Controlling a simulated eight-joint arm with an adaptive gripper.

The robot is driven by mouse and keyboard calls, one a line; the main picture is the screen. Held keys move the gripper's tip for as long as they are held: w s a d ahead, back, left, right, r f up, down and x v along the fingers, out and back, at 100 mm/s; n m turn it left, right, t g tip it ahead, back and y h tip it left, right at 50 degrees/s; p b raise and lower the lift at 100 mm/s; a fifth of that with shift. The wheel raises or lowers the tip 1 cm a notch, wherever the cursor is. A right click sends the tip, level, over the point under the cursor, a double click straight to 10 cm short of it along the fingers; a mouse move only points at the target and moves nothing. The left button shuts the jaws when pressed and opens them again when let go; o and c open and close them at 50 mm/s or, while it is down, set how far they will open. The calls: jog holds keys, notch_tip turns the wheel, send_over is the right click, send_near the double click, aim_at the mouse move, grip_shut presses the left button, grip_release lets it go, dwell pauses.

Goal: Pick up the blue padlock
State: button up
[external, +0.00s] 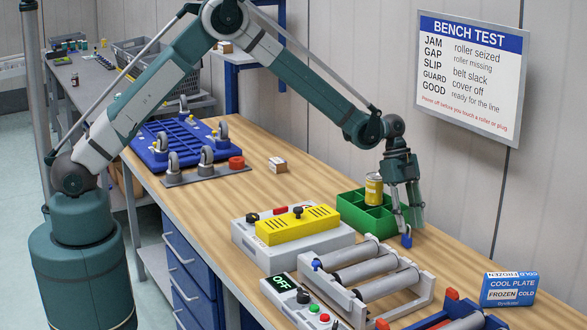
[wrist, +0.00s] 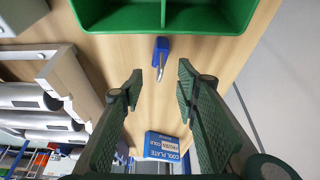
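The blue padlock (wrist: 161,46) lies on the wooden bench in the wrist view, its silver shackle pointing toward the bottom of the picture. It is close to the green divided bin and apart from it. My gripper (wrist: 158,73) is open, with the padlock ahead of and between the lines of its fingertips and nothing held. In the external view the padlock (external: 406,241) shows just below my gripper (external: 405,226), near the bin's front right corner. I cannot tell the exact height of the fingertips above the bench.
The green bin (external: 350,217) holds a yellow can (external: 374,187) and stands beside my gripper. A roller unit (external: 420,300) is in front, with a grey-and-yellow box (external: 340,248) to the left. A blue Cool Plate box (external: 510,289) stands at right. Bare bench lies around the padlock.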

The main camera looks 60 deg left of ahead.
aim_at(410, 238)
jog(key=shift+x, duration=1.65)
grip_shut()
